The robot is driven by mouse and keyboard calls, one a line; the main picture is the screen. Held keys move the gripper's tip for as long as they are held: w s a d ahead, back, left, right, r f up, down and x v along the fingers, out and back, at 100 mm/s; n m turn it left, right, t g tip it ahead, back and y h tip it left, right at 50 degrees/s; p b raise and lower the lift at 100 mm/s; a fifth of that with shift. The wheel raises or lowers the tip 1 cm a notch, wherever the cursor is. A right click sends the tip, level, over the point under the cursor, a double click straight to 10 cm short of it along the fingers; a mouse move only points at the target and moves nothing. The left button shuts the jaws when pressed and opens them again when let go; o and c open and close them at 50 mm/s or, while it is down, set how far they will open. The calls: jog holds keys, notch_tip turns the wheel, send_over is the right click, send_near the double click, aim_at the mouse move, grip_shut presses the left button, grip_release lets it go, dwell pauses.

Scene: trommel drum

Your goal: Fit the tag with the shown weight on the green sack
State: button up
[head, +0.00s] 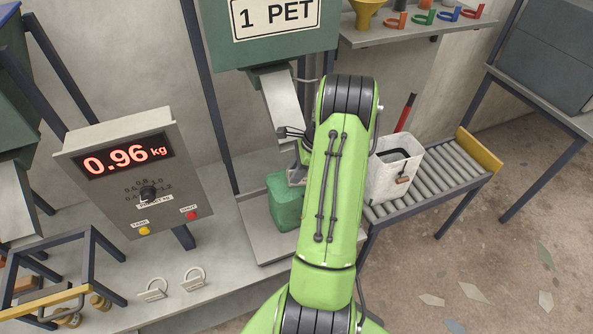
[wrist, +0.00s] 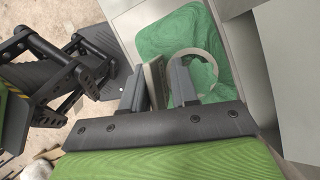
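The green sack (head: 285,203) stands on the platform under the metal chute, partly behind my arm. In the wrist view the green sack (wrist: 218,35) fills the area beyond the fingers. The weight display (head: 125,156) reads 0.96 kg. Two more pale ringed tags, a left one (head: 153,291) and a right one (head: 194,280), rest on the bench.
A white bag (head: 393,170) with a dark handle stands on the roller conveyor (head: 445,172) to the right. The chute (head: 283,105) hangs close above the sack. A blue-grey frame (head: 60,262) stands at the bench's left. Coloured clips and a yellow funnel (head: 368,12) sit on a shelf.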

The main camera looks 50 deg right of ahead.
jog(key=shift+o, duration=0.7)
jog(key=p+v, duration=0.3)
jog(key=v, duration=1.2)
jog(key=shift+r, duration=0.4)
jog(key=w+a+r+n+h, duration=0.15)
jog(key=a+r+n, duration=0.25)
jog(key=a, duration=0.4)
jog(key=w+a+r+n, duration=0.2)
jog(key=a+r+n, duration=0.25)
jog(key=a, duration=0.35)
jog(key=w+a+r+n+h, duration=0.1)
jog(key=w+a+r+n, duration=0.1)
jog(key=a+r+n, duration=0.45)
jog(key=s+a+f+n+t, duration=0.2)
jog(key=s+a+f+n, duration=0.1)
jog(key=s+a+n, duration=0.9)
jog(key=shift+s+a+h, duration=0.35)
jog(key=shift+s+a, duration=0.25)
jog(key=shift+a, duration=0.6)
